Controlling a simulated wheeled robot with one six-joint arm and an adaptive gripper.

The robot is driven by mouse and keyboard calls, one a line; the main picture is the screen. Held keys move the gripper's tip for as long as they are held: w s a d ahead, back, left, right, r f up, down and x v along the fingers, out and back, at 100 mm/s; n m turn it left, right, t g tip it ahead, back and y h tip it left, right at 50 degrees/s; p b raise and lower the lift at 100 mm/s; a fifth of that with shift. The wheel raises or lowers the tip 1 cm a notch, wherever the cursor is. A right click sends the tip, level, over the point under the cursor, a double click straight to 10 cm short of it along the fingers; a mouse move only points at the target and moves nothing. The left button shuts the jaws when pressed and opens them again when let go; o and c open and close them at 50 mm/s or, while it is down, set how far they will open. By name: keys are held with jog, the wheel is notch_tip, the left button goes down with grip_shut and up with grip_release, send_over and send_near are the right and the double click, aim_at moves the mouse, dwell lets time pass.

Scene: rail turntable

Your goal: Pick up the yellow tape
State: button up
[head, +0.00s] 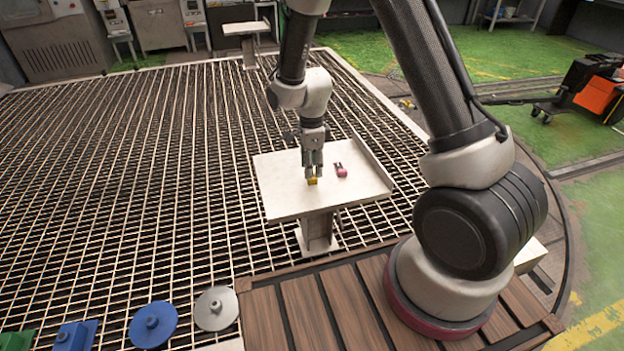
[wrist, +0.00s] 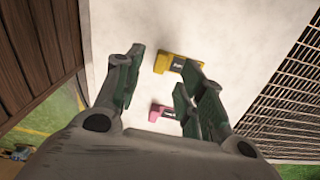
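The yellow tape (head: 312,181) lies on the pale square tabletop, right by the fingertips of my gripper (head: 313,172). In the wrist view the yellow tape (wrist: 164,63) has a dark label and lies beyond the fingertips, closer to the right finger, which hides part of its right end. My gripper (wrist: 162,62) is open, with a wide gap between its green-grey fingers and nothing held. It points down over the tabletop. I cannot tell whether a finger touches the tape.
A pink tape-like object (head: 341,173) lies on the same tabletop (head: 280,195), right of the yellow one; it also shows in the wrist view (wrist: 162,111). A raised lip (head: 365,162) runs along the tabletop's right edge. Metal grating (head: 150,200) surrounds the stand.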

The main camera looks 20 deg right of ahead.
jog(key=f, duration=0.4)
jog(key=shift+w+a+f, duration=0.15)
jog(key=shift+a+f, duration=0.1)
jog(key=c, duration=0.8)
jog(key=shift+o, duration=0.2)
